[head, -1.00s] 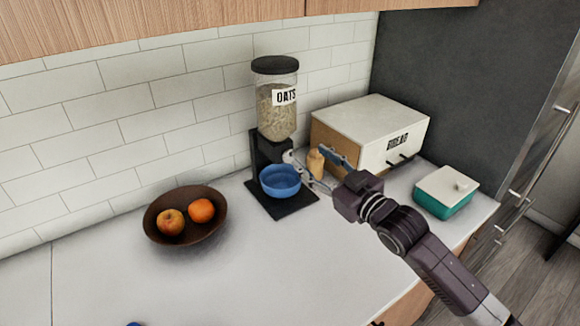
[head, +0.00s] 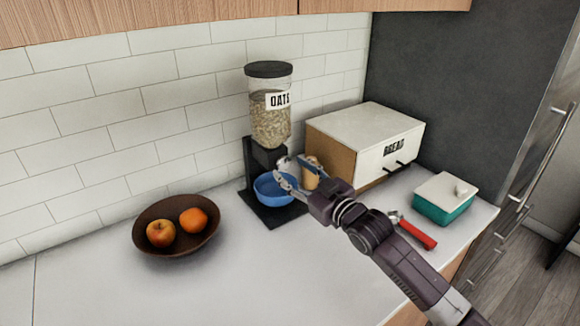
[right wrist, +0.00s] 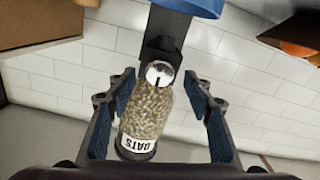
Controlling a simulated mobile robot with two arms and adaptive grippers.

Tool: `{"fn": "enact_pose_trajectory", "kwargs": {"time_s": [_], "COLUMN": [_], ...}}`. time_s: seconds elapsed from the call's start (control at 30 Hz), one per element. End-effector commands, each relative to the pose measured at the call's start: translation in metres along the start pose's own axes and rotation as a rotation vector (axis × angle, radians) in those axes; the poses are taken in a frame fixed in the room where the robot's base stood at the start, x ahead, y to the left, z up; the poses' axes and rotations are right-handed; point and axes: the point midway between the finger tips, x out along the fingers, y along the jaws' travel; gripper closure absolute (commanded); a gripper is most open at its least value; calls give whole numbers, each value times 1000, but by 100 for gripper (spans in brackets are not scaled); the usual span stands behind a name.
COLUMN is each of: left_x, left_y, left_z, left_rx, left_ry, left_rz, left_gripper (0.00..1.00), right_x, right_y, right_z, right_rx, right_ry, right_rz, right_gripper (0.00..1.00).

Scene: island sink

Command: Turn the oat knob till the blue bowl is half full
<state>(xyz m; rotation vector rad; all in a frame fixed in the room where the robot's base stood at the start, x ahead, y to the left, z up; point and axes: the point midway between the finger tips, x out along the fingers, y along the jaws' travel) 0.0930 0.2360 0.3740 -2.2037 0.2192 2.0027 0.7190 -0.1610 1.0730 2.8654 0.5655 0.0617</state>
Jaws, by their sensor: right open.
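The oat dispenser (head: 270,122) is a clear jar of oats with a black lid, labelled OATS, on a black stand (head: 247,165). The blue bowl (head: 266,187) stands on its base under the outlet; its inside is partly hidden and I cannot tell what it holds. My right gripper (head: 287,168) is open at the dispenser's front, just above the bowl's right side. In the right wrist view the picture is upside down: the round silver knob (right wrist: 160,73) shows between the spread fingers, apart from both. My left gripper is out of view.
A brown bowl (head: 147,247) with an apple and an orange stands at left. A bread box (head: 365,140) is behind my right arm, with a tan object (head: 310,178) beside it. A red-handled tool (head: 417,235) and a teal, white-lidded container (head: 443,203) lie right. The front-left counter is clear.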

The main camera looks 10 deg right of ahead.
Motion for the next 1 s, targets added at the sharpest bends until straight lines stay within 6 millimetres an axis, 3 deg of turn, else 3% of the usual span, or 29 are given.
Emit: {"fn": "enact_pose_trajectory", "kwargs": {"time_s": [0.2, 0.47, 0.87, 1.0], "left_x": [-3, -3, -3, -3], "left_y": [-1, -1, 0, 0], "left_z": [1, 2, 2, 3], "left_rx": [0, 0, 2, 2], "left_ry": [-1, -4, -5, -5], "left_rz": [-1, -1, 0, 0], "left_gripper": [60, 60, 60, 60], "right_x": [14, 15, 15, 15], "right_y": [0, 0, 0, 0], "right_z": [0, 0, 0, 0], "right_rx": [0, -1, -1, 4], "right_ry": [0, 0, 0, 0], "right_rz": [0, 0, 0, -1], "right_gripper": [53, 53, 95, 95]}}
